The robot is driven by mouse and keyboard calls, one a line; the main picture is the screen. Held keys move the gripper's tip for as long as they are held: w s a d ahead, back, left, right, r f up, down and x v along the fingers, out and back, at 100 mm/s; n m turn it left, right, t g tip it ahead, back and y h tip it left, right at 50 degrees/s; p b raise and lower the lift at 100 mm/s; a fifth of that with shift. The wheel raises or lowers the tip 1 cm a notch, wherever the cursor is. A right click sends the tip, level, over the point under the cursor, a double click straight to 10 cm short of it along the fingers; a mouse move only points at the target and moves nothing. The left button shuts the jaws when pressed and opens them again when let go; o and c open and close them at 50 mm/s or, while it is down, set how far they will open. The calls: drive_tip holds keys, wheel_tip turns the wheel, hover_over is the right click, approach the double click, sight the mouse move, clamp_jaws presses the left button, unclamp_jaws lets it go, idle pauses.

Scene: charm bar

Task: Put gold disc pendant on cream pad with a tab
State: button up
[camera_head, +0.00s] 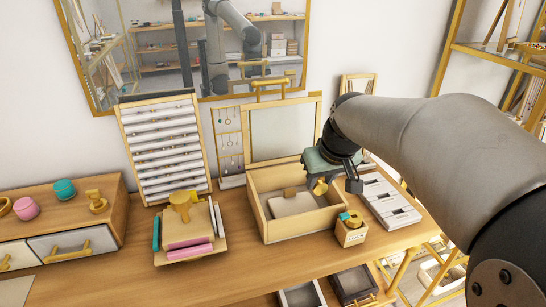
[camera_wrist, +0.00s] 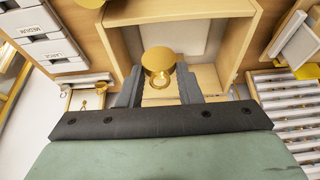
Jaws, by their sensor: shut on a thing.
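The gold disc pendant (camera_head: 320,188) is between the fingers of my gripper (camera_head: 326,181), which is shut on it. In the wrist view the round gold disc (camera_wrist: 160,60) shows at the fingertips (camera_wrist: 160,88), with a small ring below it. The cream pad (camera_head: 292,204) lies inside an open wooden box (camera_head: 262,222), with a brownish tab at its back edge. My gripper is over the right part of the box, to the right of the pad. In the wrist view the pad (camera_wrist: 190,38) is partly hidden behind the disc.
A small wooden block (camera_head: 351,236) with gold and teal pieces stands at the box's front right corner. A grey slotted tray (camera_head: 389,203) lies to the right. A stand with pink rolls (camera_head: 188,246) is left of the box. A framed panel (camera_head: 283,130) rises behind it.

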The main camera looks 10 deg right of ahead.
drive_tip(key=w+a+f, duration=0.1)
drive_tip(key=f, duration=0.1)
drive_tip(key=w+a+f, duration=0.1)
drive_tip(key=w+f, duration=0.1)
drive_tip(key=w+a+f+p, duration=0.1)
drive_tip(key=w+f, duration=0.1)
drive_tip(key=shift+w+a+f, duration=0.2)
drive_tip(key=shift+w+a, duration=0.05)
drive_tip(key=shift+a, duration=0.05)
drive_tip(key=shift+w+f, duration=0.1)
drive_tip(key=shift+f, duration=1.6)
drive_tip(key=shift+f, duration=0.2)
drive_tip(key=o, duration=0.9)
drive_tip(key=shift+o, duration=0.2)
